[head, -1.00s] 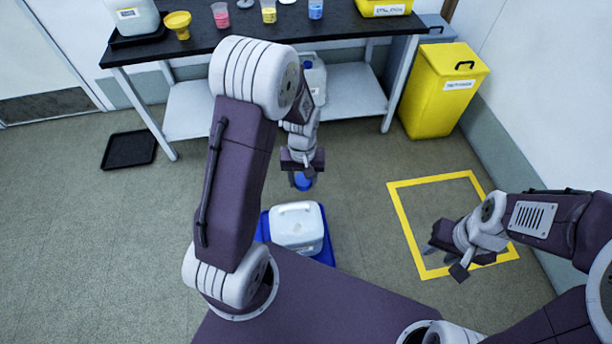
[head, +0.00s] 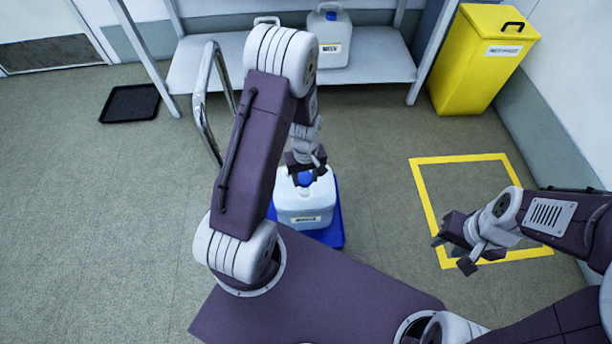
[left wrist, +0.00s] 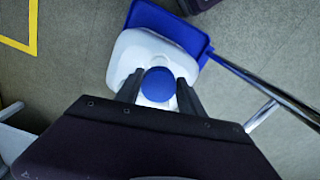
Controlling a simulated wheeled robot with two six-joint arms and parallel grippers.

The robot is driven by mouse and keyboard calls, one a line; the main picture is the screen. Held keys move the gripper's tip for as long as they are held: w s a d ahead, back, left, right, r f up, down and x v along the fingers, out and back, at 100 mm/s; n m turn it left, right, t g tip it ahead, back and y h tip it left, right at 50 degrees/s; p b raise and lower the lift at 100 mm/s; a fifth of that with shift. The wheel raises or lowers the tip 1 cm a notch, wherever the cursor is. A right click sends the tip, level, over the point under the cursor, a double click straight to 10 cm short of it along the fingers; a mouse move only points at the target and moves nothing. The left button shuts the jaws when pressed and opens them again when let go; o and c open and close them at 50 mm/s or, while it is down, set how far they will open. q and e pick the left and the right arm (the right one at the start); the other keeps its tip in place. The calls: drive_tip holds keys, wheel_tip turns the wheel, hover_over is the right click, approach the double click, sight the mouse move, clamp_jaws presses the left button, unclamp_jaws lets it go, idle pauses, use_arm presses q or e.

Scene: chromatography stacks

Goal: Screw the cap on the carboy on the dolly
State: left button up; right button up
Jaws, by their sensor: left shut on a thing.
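The white carboy (head: 306,200) stands upright on the blue dolly (head: 330,233) in front of my base; it also shows in the left wrist view (left wrist: 127,62). My left gripper (head: 305,173) is over the carboy's top, shut on the round blue cap (head: 304,180). In the left wrist view the blue cap (left wrist: 159,84) sits between the two dark fingers, over the carboy's neck region. Whether the cap touches the neck is hidden beneath it. My right gripper (head: 455,250) is off to the right, away from the carboy, with its fingers apart and nothing between them.
The dolly has a tall chrome handle (head: 203,105) on its left. A yellow-taped square (head: 417,162) marks the floor at right. A yellow bin (head: 475,70), a shelf (head: 375,60) with another carboy (head: 329,35), and a black tray (head: 130,103) lie farther back.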

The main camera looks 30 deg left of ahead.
sight(306, 192)
use_arm(q)
drive_tip(key=shift+f+b, duration=2)
drive_tip(key=shift+b, duration=0.1)
drive_tip(key=shift+s+d+r+p, duration=0.1)
drive_tip(key=shift+d+p, duration=0.05)
drive_tip(key=shift+p, duration=0.45)
drive_tip(key=shift+f, duration=0.25)
drive_tip(key=shift+f+b, duration=0.75)
drive_tip(key=shift+f, duration=0.15)
drive_tip(key=shift+f, duration=0.15)
drive_tip(key=shift+f, duration=0.4)
drive_tip(key=o, duration=1.4)
